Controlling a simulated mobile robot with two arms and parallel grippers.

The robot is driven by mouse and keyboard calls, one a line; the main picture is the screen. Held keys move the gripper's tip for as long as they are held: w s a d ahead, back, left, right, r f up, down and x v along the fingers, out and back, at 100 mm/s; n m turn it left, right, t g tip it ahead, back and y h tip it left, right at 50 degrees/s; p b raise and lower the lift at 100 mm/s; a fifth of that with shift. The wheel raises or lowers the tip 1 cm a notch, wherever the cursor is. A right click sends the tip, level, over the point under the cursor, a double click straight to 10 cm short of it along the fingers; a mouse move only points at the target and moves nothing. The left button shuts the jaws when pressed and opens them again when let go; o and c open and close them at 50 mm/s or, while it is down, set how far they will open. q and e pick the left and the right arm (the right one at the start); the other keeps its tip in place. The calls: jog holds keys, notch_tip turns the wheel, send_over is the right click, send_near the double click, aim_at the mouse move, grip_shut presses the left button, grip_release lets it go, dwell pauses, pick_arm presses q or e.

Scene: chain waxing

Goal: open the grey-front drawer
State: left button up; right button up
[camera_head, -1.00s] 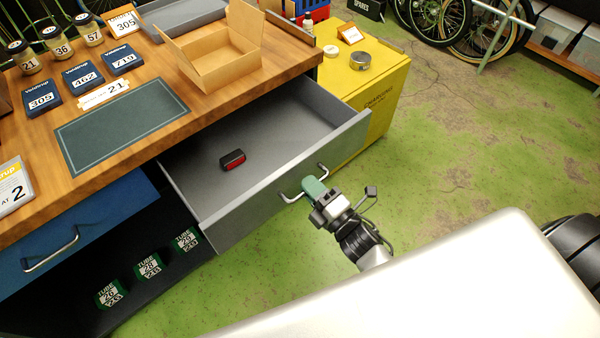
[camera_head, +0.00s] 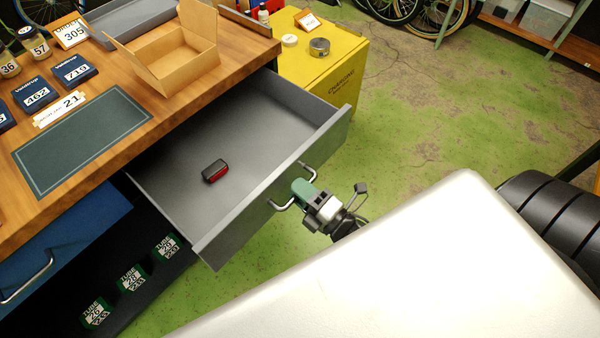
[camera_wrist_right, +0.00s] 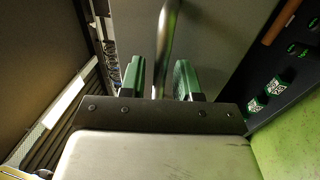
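The grey-front drawer (camera_head: 285,184) is pulled well out from under the workbench, and its inside shows. A small black and red item (camera_head: 215,171) lies on its floor. My right gripper (camera_head: 302,192), with green fingers, is at the drawer's metal bar handle (camera_head: 282,207). In the right wrist view the handle (camera_wrist_right: 166,45) runs between the two green fingers (camera_wrist_right: 159,75). The fingers stand apart, with a visible gap on each side of the bar, so the gripper looks open around it. My left gripper is not in view.
A blue drawer (camera_head: 65,230) is at the lower left, above an open shelf with several green tube boxes (camera_head: 131,278). The wooden workbench (camera_head: 190,105) carries an open cardboard box (camera_head: 178,60). A yellow cabinet (camera_head: 335,75) stands behind the drawer. Green floor (camera_head: 420,130) is free at right.

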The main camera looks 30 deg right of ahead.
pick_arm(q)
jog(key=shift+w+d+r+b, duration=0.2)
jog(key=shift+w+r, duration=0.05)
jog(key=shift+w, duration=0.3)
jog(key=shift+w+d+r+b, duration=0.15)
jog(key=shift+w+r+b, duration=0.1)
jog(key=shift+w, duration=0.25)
pick_arm(e)
jog(key=v, duration=1)
jog(key=shift+s+d, duration=0.1)
jog(key=shift+s, duration=0.3)
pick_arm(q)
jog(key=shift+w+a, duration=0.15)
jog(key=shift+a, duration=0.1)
